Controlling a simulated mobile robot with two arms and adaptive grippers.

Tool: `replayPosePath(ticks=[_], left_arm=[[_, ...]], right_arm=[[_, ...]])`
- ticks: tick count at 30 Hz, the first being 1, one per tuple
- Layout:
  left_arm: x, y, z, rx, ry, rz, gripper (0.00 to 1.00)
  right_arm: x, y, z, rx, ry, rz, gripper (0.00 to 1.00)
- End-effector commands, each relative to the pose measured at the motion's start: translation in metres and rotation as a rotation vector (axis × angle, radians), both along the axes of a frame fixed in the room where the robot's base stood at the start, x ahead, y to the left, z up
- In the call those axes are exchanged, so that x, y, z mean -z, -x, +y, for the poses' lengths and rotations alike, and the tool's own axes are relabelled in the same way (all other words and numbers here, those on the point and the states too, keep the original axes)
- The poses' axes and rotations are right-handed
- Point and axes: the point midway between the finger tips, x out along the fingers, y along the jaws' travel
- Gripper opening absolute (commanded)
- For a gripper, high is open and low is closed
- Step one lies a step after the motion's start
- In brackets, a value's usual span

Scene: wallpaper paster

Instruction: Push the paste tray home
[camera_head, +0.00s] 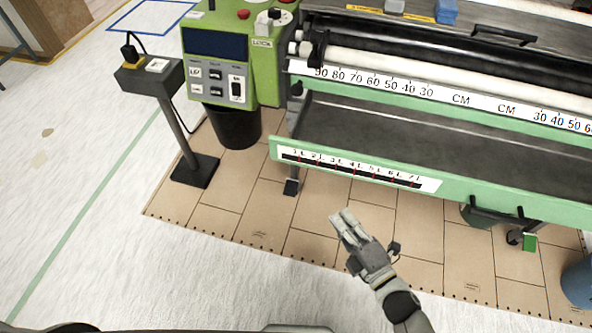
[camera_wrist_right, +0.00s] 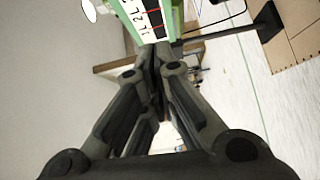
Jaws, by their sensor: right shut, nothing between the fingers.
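The paste tray (camera_head: 470,190) has a long green front panel with a white litre scale strip (camera_head: 355,170) at its left end. It sticks out below the machine's centimetre ruler, with its dark inside showing. The scale end also shows at the top of the right wrist view (camera_wrist_right: 150,18). My right gripper (camera_head: 343,217) is shut and empty, in front of the tray's left part and below the scale in the head view. In the wrist view its fingertips (camera_wrist_right: 156,50) appear close to the panel's edge; I cannot tell whether they touch. My left gripper is not in view.
The green control box (camera_head: 235,55) stands left of the tray, with a dark bucket (camera_head: 233,125) below it. A switch post on a black base (camera_head: 195,171) is further left. Brown floor boards (camera_head: 300,215) lie beneath. A blue bucket (camera_head: 579,283) is at the right edge.

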Motion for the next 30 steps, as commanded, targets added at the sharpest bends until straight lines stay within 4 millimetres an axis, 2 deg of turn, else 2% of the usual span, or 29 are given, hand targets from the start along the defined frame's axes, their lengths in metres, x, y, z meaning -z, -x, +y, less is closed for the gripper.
replayPosePath(ticks=[4,8,21,27,30], left_arm=[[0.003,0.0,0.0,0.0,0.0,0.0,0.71],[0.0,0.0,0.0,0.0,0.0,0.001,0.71],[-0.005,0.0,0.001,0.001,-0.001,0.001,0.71],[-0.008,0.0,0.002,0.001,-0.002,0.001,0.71],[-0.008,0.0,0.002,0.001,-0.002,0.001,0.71]], right_arm=[[-0.01,-0.002,0.006,-0.019,0.022,-0.046,0.0],[-0.012,-0.014,0.013,-0.018,0.02,-0.049,0.0],[-0.012,-0.087,0.057,-0.016,0.018,-0.045,0.0],[-0.011,-0.113,0.05,-0.016,0.021,-0.044,0.0],[-0.01,-0.12,0.048,-0.016,0.02,-0.043,0.0]])
